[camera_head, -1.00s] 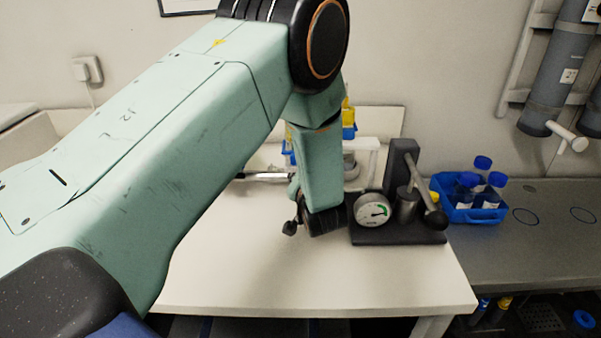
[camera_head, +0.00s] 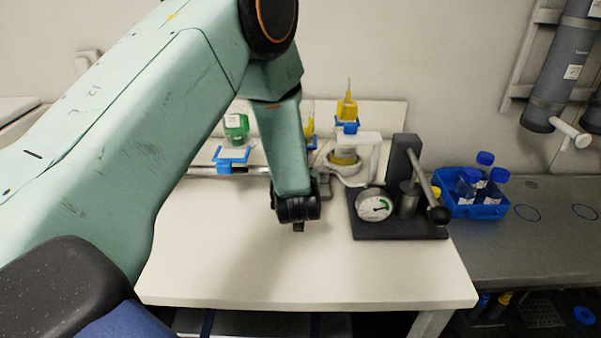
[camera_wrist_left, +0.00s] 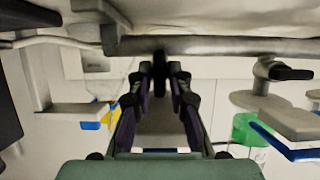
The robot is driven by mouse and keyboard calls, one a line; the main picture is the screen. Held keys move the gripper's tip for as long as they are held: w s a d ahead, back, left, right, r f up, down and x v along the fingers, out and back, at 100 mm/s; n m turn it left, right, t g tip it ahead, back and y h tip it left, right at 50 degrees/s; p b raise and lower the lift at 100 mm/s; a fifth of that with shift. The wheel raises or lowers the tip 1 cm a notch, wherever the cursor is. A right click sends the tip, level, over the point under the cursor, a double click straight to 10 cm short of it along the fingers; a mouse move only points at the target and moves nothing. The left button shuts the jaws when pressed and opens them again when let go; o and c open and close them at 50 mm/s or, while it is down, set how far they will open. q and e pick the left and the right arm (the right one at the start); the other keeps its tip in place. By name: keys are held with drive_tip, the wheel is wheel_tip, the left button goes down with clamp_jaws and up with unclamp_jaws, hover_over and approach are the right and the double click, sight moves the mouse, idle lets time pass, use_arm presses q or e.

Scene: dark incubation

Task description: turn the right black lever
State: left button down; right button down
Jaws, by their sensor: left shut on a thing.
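In the left wrist view a grey pipe (camera_wrist_left: 215,46) runs across the top. A black lever (camera_wrist_left: 159,66) on it stands upright in the picture, end towards me, between the fingers of my left gripper (camera_wrist_left: 160,84). The gripper is shut on this lever near its end. A second black lever (camera_wrist_left: 291,73) sits on a grey valve at the right and lies along the pipe. The wrist view looks turned over against the head view, so the held lever is the right one. In the head view my arm hides the fingers and the held lever. My right gripper is not in view.
A gauge (camera_head: 374,205) on a dark stand with a ball-ended handle is close right of my wrist. A green bottle (camera_head: 236,126) and yellow-topped vessel (camera_head: 347,107) stand behind. A blue crate (camera_head: 478,207) of bottles is further right. The white table's front (camera_head: 300,280) is clear.

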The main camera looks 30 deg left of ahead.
use_arm(q)
drive_tip(key=shift+s+f, duration=0.15)
drive_tip(key=shift+f, duration=0.1)
drive_tip(key=c, duration=1.5)
unclamp_jaws()
drive_tip(key=shift+o, duration=0.6)
drive_tip(key=shift+r, duration=0.1)
drive_tip(key=shift+r, duration=0.1)
drive_tip(key=v, duration=1.1)
drive_tip(key=shift+s+d+r, duration=0.15)
drive_tip(key=shift+s+d, duration=0.05)
drive_tip(key=shift+s, duration=0.05)
